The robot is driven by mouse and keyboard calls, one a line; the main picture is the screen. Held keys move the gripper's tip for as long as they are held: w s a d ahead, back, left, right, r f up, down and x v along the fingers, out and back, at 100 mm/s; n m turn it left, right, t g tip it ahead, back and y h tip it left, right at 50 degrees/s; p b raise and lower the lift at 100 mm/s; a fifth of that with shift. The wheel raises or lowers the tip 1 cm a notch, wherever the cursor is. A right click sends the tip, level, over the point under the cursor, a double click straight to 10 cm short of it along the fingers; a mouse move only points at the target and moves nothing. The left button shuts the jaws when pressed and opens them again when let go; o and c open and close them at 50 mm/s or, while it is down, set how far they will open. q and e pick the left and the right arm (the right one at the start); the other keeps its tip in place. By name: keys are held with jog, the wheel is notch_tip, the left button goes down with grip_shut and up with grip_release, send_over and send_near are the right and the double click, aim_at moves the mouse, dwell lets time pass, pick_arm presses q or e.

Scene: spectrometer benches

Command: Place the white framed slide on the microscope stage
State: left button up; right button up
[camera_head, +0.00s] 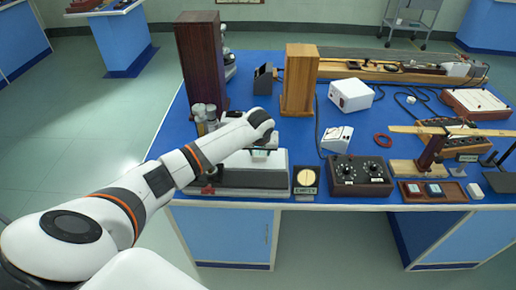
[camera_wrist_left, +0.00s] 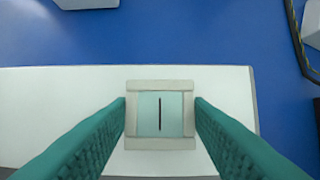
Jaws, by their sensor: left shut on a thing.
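The white framed slide (camera_wrist_left: 148,115), with a pale glass centre and a dark vertical line, is between the teal fingers of my left gripper (camera_wrist_left: 160,116) in the left wrist view. The fingers press on its two sides. In the head view my left gripper (camera_head: 261,150) points down above a white-topped block (camera_head: 250,175) at the table's front left. The same white surface (camera_wrist_left: 60,110) lies beneath the slide in the wrist view; I cannot tell whether they touch. Grey cylinders (camera_head: 204,113) stand by my wrist. I cannot clearly identify the microscope stage. My right gripper is out of view.
A tall dark wooden box (camera_head: 200,60) and a lighter one (camera_head: 299,80) stand behind. A brown tray (camera_head: 462,194) holds small framed pieces.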

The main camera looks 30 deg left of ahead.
pick_arm(q)
jog(key=shift+s+a+r+p, duration=0.15)
jog(key=shift+s+a+p, duration=0.1)
jog(key=shift+a+p, duration=0.1)
jog(key=shift+w+d+f, duration=0.1)
jog(key=shift+f, duration=0.1)
jog(key=shift+f, duration=0.1)
jog(key=o, duration=1)
jog(key=shift+o, duration=0.2)
jog(key=v, duration=1.2)
jog(key=shift+b, duration=0.4)
